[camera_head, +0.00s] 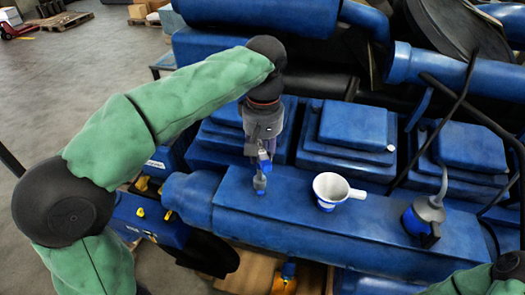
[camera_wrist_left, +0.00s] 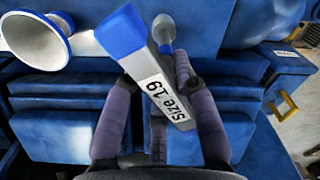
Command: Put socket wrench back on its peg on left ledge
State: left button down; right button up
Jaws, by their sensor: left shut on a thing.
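My left gripper (camera_head: 263,148) is above the long blue ledge of the engine, left of the white funnel, and points down. It is shut on the socket wrench (camera_head: 265,165), a grey bar with blue parts. In the left wrist view the socket wrench (camera_wrist_left: 160,80) lies tilted between the fingers of the left gripper (camera_wrist_left: 157,88), with a white "Size 19" label and a blue end toward the camera. A small grey rounded piece shows behind it; I cannot tell whether it is the wrench's socket or a peg. My right gripper is out of view.
A white funnel (camera_head: 332,188) with blue trim stands on the ledge (camera_head: 285,220); it also shows in the left wrist view (camera_wrist_left: 35,28). A grey and blue oil can (camera_head: 424,215) stands farther right. Blue engine covers (camera_head: 352,128) rise behind. The ledge between funnel and can is clear.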

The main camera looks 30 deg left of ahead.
pick_arm(q)
jog(key=shift+f, duration=0.7)
jog(key=shift+w, duration=0.1)
jog(key=shift+f, duration=0.1)
dwell(0.4)
jog(key=shift+f+b, duration=0.6)
jog(key=shift+f, duration=0.3)
jog(key=c, duration=0.9)
grip_release()
jog(key=o, duration=0.6)
jog(key=shift+c, duration=0.2)
